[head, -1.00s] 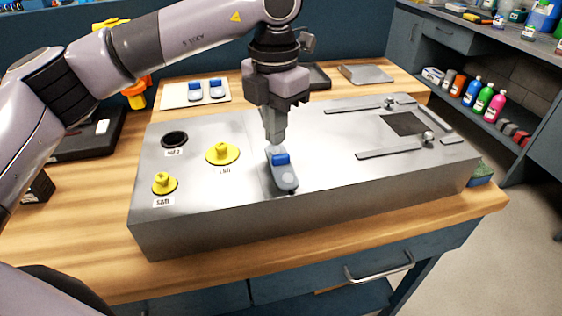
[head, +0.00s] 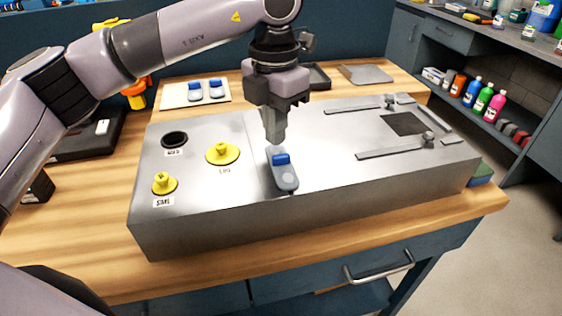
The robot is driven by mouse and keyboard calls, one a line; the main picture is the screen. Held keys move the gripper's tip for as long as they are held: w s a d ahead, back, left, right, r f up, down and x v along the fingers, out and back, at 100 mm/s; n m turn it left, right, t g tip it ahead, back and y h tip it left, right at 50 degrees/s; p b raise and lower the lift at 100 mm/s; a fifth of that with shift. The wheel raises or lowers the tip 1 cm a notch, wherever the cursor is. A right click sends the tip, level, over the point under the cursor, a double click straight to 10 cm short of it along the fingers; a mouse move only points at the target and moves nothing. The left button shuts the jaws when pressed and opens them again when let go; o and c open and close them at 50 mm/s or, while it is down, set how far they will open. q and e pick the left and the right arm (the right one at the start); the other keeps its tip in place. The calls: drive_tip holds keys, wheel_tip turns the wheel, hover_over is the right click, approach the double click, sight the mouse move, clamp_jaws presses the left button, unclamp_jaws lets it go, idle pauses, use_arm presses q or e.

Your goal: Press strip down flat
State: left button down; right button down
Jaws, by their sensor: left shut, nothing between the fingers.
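A grey strip with a blue block on it (head: 284,178) lies on top of the metal duct box (head: 330,185), near its middle. My left gripper (head: 275,142) points straight down, shut and empty, with its fingertips at or just above the strip's far end. I cannot tell whether the tips touch the strip. My right gripper is not in view.
Yellow plugs labelled LRG (head: 222,153) and SML (head: 164,184) sit left of the strip, with a dark open hole (head: 174,139) behind them. Metal rails (head: 395,148) and a rectangular opening (head: 404,124) are on the right. A pale board (head: 195,93) with two more blue-topped pieces lies behind.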

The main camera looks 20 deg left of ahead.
sight(276, 150)
use_arm(q)
drive_tip(key=shift+f+b, duration=0.65)
drive_tip(key=shift+f, duration=0.3)
idle(0.6)
drive_tip(key=shift+r, duration=0.1)
drive_tip(key=shift+r+p, duration=1.85)
drive_tip(key=shift+r, duration=0.65)
